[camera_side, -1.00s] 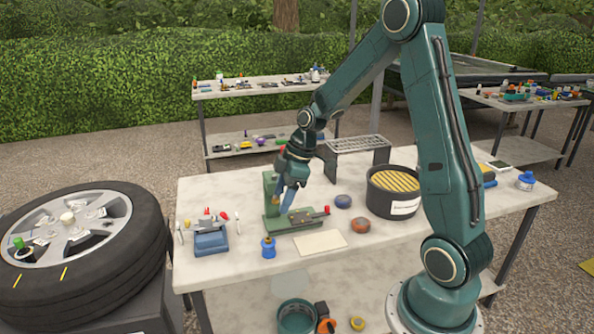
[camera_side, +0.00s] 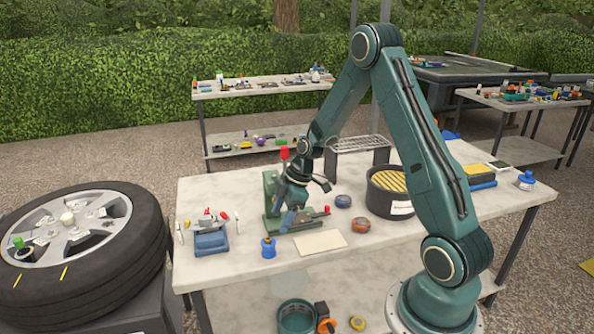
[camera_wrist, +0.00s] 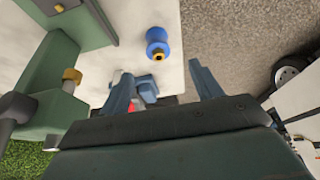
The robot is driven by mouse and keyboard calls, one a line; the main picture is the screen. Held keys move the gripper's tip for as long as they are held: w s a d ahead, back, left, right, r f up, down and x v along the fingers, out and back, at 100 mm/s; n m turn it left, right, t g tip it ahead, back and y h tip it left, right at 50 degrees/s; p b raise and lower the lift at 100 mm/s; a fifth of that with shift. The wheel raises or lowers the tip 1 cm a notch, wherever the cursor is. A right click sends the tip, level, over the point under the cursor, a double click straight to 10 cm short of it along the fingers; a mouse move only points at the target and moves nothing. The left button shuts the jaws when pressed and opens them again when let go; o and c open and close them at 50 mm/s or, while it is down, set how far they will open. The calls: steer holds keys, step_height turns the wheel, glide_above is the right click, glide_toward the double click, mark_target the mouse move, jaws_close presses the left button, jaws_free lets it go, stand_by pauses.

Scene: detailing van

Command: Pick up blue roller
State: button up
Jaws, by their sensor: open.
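The blue roller (camera_side: 268,247), a small waisted spool with a yellow-orange centre, stands on the table near its front edge. In the wrist view the blue roller (camera_wrist: 157,40) shows beyond the fingertips, roughly between them. My gripper (camera_side: 304,204) is over the green press-like stand, above and to the right of the roller, and apart from it. In the wrist view my gripper (camera_wrist: 163,88) has its two blue-grey fingers spread with nothing held between them.
The green stand (camera_side: 272,200) rises close beside my gripper. A blue box with small tools (camera_side: 211,243) sits left of the roller, and a pale card (camera_side: 320,242) lies to its right. Two round pucks and a black tub (camera_side: 372,200) stand farther right.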

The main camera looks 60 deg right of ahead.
mark_target(270, 238)
steer(key=shift+x, duration=2.7)
steer(key=shift+x, duration=2.6)
steer(key=shift+w+d, duration=0.1)
steer(key=shift+w, duration=0.05)
steer(key=shift+r, duration=0.1)
steer(key=c, duration=1.1)
